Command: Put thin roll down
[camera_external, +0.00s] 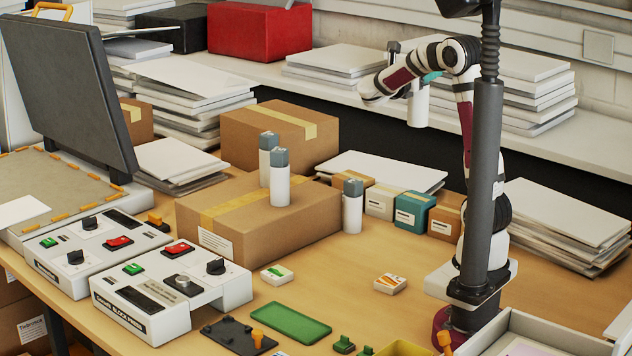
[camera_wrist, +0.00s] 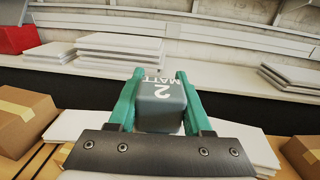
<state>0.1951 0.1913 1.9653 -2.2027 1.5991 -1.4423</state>
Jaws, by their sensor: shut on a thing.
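My gripper (camera_external: 428,78) is raised at the upper right in the external view. Its teal fingers, seen in the wrist view (camera_wrist: 158,95), are shut on a roll (camera_external: 418,106). The roll hangs roughly upright in the air, its white lower part showing in the external view. In the wrist view its grey cap (camera_wrist: 160,108) reads "2 MATT". Two similar white rolls with grey caps, a rear one (camera_external: 266,165) and a front one (camera_external: 280,184), stand on the large cardboard box (camera_external: 320,210). Another capped roll (camera_external: 352,212) stands upright on the table beside that box.
Small boxes, including a teal one (camera_external: 417,214), line the table's back. A grey post (camera_external: 487,170) stands at right. Control boxes (camera_external: 165,300) and a green pad (camera_external: 290,324) are at front. Paper stacks fill the back shelf. The wooden table right of centre (camera_external: 345,260) is fairly clear.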

